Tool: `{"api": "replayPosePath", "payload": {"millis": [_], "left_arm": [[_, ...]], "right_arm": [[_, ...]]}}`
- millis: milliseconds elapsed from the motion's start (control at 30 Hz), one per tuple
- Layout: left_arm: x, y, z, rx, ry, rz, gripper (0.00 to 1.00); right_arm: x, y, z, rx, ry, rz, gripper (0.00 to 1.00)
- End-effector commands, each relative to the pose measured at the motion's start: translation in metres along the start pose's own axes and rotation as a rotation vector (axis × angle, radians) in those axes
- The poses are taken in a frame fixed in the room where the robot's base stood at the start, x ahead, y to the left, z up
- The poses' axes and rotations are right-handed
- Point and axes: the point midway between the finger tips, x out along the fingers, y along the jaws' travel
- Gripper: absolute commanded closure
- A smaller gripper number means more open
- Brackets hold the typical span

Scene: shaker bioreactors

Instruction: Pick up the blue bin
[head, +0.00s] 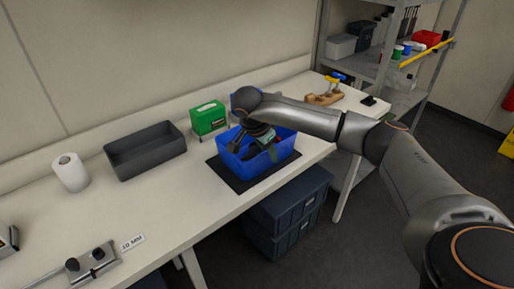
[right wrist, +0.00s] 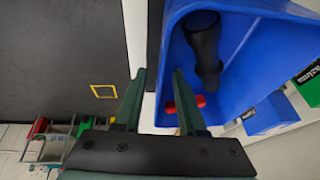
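The blue bin (head: 228,160) stands on a dark mat (head: 232,182) on the white bench. In the right wrist view the bin (right wrist: 240,30) fills the upper right, with a black-handled tool (right wrist: 204,48) and a small red piece (right wrist: 185,104) inside. My right gripper (head: 268,146) is low at the bin, partly inside its outline in the head view. In the right wrist view its two green fingers (right wrist: 158,72) are apart, one over the bin's interior and one outside its wall. I cannot tell whether they touch the wall. My left gripper is not in view.
A dark grey open bin (head: 146,152), a white roll (head: 70,172) and a green box (head: 208,118) stand on the bench left of and behind the blue bin. Dark crates (head: 287,212) sit below. A metal shelf (head: 385,60) stands at the back right.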

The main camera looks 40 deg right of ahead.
Motion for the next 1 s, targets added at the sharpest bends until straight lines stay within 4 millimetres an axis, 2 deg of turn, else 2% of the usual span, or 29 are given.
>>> {"api": "replayPosePath", "payload": {"millis": [233,533,900,1000], "left_arm": [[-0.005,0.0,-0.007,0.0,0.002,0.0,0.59],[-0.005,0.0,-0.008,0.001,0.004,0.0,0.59],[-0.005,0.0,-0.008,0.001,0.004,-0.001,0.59],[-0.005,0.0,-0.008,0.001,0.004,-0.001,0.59]], "right_arm": [[0.036,0.001,0.002,0.0,-0.001,0.004,0.6],[0.043,0.001,0.002,-0.001,-0.001,0.001,0.6],[0.042,0.001,0.002,0.0,-0.001,0.001,1.0],[0.042,0.001,0.002,0.0,-0.001,0.001,1.0]]}}
